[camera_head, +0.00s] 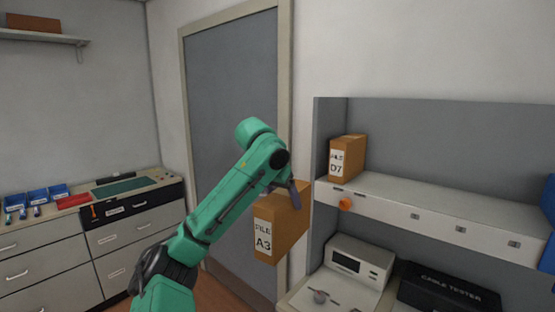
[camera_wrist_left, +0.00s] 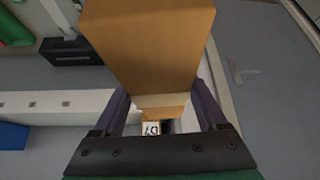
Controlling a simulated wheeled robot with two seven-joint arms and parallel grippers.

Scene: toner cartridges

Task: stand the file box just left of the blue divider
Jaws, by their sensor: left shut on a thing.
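An orange-brown file box (camera_head: 279,228) labelled FILE A3 hangs upright in the air, left of the shelf unit. My left gripper (camera_head: 291,190) is shut on the upper part of this box. In the left wrist view the box (camera_wrist_left: 150,45) fills the top middle between the purple fingers of my gripper (camera_wrist_left: 161,98). A blue piece (camera_head: 548,205), probably the blue divider, is cut off by the right edge of the head view. A blue thing also shows at the left edge of the left wrist view (camera_wrist_left: 12,135). My right gripper is not in view.
A similar box labelled D7 (camera_head: 347,158) stands at the left end of the white shelf (camera_head: 440,208). The shelf right of it is clear up to the blue piece. Below are a white device (camera_head: 352,265) and a black cable tester case (camera_head: 450,292).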

